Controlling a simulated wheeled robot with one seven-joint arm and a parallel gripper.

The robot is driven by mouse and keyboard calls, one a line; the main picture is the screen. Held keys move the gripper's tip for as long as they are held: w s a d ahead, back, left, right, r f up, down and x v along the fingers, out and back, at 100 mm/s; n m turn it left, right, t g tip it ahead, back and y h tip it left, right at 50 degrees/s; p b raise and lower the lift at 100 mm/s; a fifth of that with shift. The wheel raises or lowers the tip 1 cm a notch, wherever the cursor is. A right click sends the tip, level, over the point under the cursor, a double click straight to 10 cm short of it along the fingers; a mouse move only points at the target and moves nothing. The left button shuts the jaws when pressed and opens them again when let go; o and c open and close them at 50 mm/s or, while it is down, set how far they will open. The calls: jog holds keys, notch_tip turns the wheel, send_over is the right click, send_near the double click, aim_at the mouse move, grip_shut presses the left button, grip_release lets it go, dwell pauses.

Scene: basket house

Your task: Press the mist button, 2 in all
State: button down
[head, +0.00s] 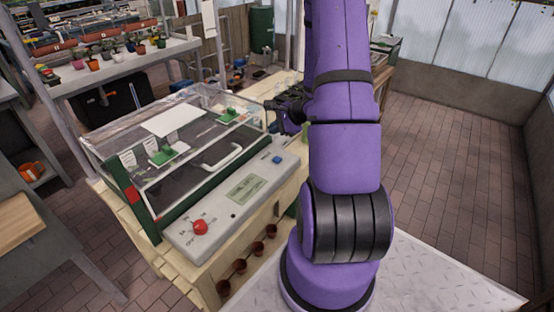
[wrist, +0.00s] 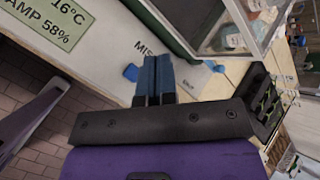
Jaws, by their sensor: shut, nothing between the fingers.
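The mist button is a small blue button (head: 277,159) at the right end of the grey control panel (head: 215,213), below the clear-lidded case. In the wrist view a blue button (wrist: 131,72) shows just left of my fingers, by a label starting "MIS" that the fingers partly cover. My gripper (head: 276,106) is dark and beyond the button in the head view, near the case's right end. In the wrist view its blue fingers (wrist: 154,60) are together and empty, over the panel. Whether they touch anything cannot be told.
The panel also carries a red knob (head: 200,227) and a green display (head: 246,190). The clear case (head: 190,130) has a white handle and holds green items. Small pots (head: 239,266) sit below the panel. Brick floor (head: 455,150) is clear at the right.

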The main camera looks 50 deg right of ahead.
aim_at(277, 159)
jog(key=shift+s+d+f, duration=0.2)
jog(key=shift+d+f, duration=0.15)
jog(key=shift+f, duration=0.05)
jog(key=shift+f, duration=0.1)
jog(key=shift+f, duration=4.3)
jog(key=shift+f, duration=0.15)
jog(key=shift+f, duration=0.25)
jog(key=shift+f, duration=0.45)
jog(key=shift+r, duration=0.9)
